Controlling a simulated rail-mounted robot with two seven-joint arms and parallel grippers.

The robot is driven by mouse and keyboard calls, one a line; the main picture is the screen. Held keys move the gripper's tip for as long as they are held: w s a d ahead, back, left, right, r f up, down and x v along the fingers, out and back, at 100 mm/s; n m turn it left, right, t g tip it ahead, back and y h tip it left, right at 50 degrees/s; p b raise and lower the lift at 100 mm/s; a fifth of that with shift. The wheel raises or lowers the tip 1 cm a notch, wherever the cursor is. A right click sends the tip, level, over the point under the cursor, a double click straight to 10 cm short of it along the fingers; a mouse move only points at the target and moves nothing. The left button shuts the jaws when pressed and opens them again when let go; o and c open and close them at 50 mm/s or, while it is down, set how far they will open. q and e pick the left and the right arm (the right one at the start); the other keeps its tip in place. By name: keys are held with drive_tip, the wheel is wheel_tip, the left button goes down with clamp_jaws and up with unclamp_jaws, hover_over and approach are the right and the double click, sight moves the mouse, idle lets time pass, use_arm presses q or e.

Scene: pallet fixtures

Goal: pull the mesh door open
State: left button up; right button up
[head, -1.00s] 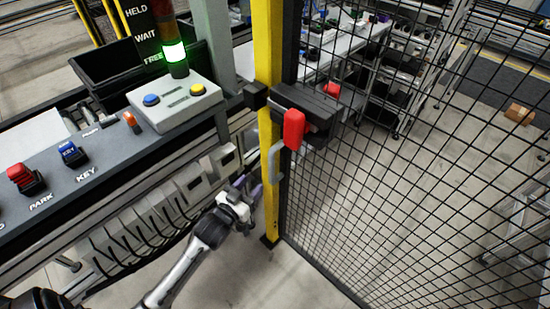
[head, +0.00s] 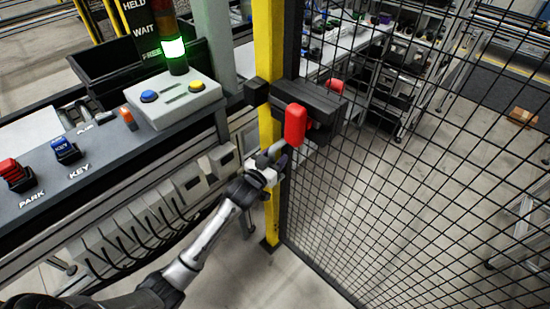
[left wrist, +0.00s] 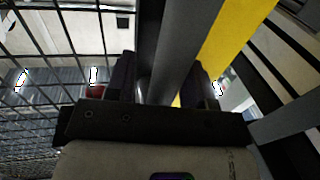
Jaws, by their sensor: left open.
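The mesh door (head: 420,170) fills the right of the head view and stands against the yellow post (head: 266,100), looking closed. A black latch box with a red handle (head: 295,124) is on its edge. The grey pull handle (head: 271,152) below it is mostly hidden by my left gripper (head: 279,166). That gripper is open, with its fingers at the handle. In the left wrist view, a grey upright passes between the fingertips of the left gripper (left wrist: 160,72). I cannot tell whether the fingers touch it. My right gripper is not in view.
A control panel (head: 100,165) with buttons and a key switch runs along the left. A light tower (head: 174,50) glows green at FREE. Shelving stands behind the mesh. The floor (head: 290,285) before the door is clear.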

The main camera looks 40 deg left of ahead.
use_arm(q)
drive_tip(key=shift+c, duration=0.3)
clamp_jaws()
idle(0.4)
